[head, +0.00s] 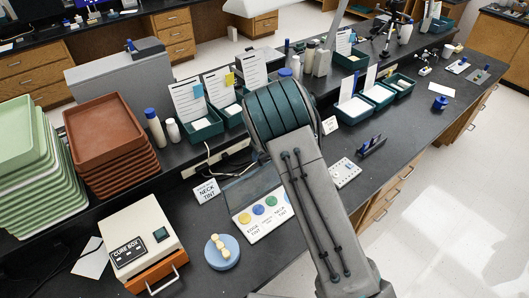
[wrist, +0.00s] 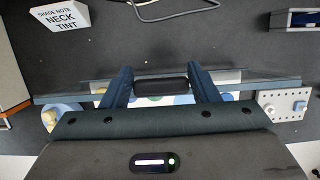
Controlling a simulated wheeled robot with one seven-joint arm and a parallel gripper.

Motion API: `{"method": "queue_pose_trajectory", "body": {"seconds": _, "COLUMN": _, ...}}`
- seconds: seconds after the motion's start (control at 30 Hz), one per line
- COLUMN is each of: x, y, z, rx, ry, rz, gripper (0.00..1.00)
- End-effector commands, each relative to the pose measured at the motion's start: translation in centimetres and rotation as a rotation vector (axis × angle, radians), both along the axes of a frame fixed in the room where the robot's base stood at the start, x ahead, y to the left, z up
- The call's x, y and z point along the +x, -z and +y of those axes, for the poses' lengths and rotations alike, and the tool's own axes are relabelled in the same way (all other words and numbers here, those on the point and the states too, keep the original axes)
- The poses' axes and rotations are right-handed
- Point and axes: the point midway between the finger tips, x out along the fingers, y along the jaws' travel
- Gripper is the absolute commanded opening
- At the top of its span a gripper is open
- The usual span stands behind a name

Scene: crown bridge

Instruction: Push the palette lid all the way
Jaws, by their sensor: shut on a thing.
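The white palette (head: 262,217) with yellow, blue and green paint wells lies on the dark bench, left of my arm. Its dark lid (head: 252,184) stands raised and tilted along the far side, with its right part hidden by my arm. In the wrist view a thin see-through lid edge (wrist: 255,79) runs across the picture, with the colored wells partly showing beneath. My gripper (wrist: 160,80) is there, its two blue fingers on either side of a short black bar (wrist: 160,88), which looks like the lid's grip. The head view hides my gripper behind the arm.
A neck tint note (head: 206,191) stands behind the palette. A round blue dish (head: 222,258) and the cure box (head: 140,243) are to the left. A white plate with holes (head: 344,172) lies to the right.

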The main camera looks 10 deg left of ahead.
Motion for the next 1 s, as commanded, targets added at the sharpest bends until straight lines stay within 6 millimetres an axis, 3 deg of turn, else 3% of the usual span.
{"method": "queue_pose_trajectory", "body": {"seconds": 0.47, "x": -0.2, "y": 0.6, "z": -0.1, "rx": -0.009, "ry": 0.001, "rz": 0.017, "gripper": 0.31}}
{"method": "queue_pose_trajectory", "body": {"seconds": 0.5, "x": -0.2, "y": 0.6, "z": -0.1, "rx": -0.009, "ry": 0.001, "rz": 0.017, "gripper": 0.65}}
{"method": "queue_pose_trajectory", "body": {"seconds": 0.53, "x": -0.2, "y": 0.6, "z": -0.1, "rx": -0.009, "ry": 0.001, "rz": 0.017, "gripper": 0.74}}
{"method": "queue_pose_trajectory", "body": {"seconds": 0.87, "x": 0.0, "y": 0.1, "z": -0.1, "rx": -0.005, "ry": 0.001, "rz": 0.009, "gripper": 0.76}}
{"method": "queue_pose_trajectory", "body": {"seconds": 1.0, "x": -0.1, "y": -0.9, "z": -0.3, "rx": -0.004, "ry": 0.002, "rz": 0.006, "gripper": 0.76}}
